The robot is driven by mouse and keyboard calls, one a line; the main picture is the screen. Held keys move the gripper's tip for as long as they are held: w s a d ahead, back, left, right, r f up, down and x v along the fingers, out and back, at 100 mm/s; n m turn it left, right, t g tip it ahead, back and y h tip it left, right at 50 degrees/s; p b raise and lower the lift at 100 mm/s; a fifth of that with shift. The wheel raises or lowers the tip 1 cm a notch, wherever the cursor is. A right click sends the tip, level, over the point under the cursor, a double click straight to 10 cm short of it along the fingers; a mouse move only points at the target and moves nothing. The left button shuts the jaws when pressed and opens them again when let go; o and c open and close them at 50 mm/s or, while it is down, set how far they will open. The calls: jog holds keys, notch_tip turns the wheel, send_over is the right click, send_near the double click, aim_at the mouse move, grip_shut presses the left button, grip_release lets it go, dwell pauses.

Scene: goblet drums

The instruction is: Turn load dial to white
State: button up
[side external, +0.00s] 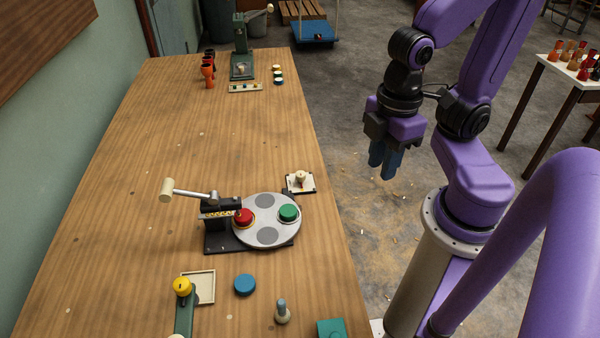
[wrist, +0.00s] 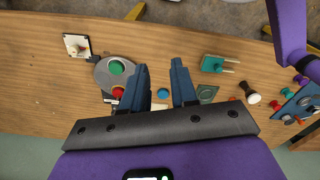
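A small square white plate with a pale knob on it, which looks like the load dial (side external: 300,182), sits at the table's right edge beside the round grey turntable (side external: 267,236). It also shows at the upper left of the wrist view (wrist: 76,45), with dark and reddish marks near the knob. The colour it points to is too small to tell. My gripper (side external: 383,168) hangs in the air off the table's right side, apart from the dial. In the wrist view its two blue fingers (wrist: 160,66) are spread with nothing between them.
The turntable carries a red piece (side external: 243,217) and a green piece (side external: 288,213); a mallet-like lever (side external: 190,192) stands beside it. A blue disc (side external: 245,285), a yellow-topped green device (side external: 182,288) and a grey peg (side external: 282,313) are nearer. The table's middle is clear.

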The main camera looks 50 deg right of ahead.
jog(key=o, duration=0.4)
jog(key=shift+w+a, duration=0.1)
jog(key=shift+w, duration=0.3)
jog(key=n, duration=0.9)
send_over(301, 173)
notch_tip(301, 173, down, 6)
notch_tip(301, 173, down, 18)
jog(key=shift+a+r, duration=0.1)
jog(key=shift+r, duration=0.1)
jog(key=c, duration=1.1)
